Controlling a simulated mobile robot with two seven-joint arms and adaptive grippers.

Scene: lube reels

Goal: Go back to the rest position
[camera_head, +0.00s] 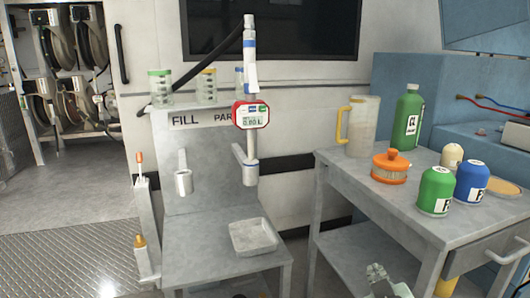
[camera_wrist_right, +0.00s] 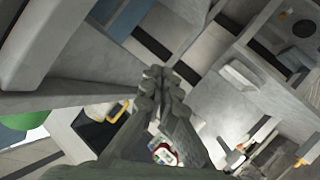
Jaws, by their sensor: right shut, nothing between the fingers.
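My right gripper (camera_head: 378,272) shows at the bottom edge of the head view, in front of the grey side table (camera_head: 404,215). Only its pale grey end is in the picture. In the right wrist view its fingers (camera_wrist_right: 158,74) are together, with nothing seen between them. It holds nothing and is apart from the bottles and the jug. My left gripper is not in either view.
The fill stand (camera_head: 212,228) carries a red-rimmed meter (camera_head: 251,115) and a metal tray (camera_head: 254,237). The side table holds a clear jug (camera_head: 363,127), a tall green bottle (camera_head: 408,118), an orange-lidded container (camera_head: 390,167) and several small bottles. Floor (camera_head: 75,245) is clear at left.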

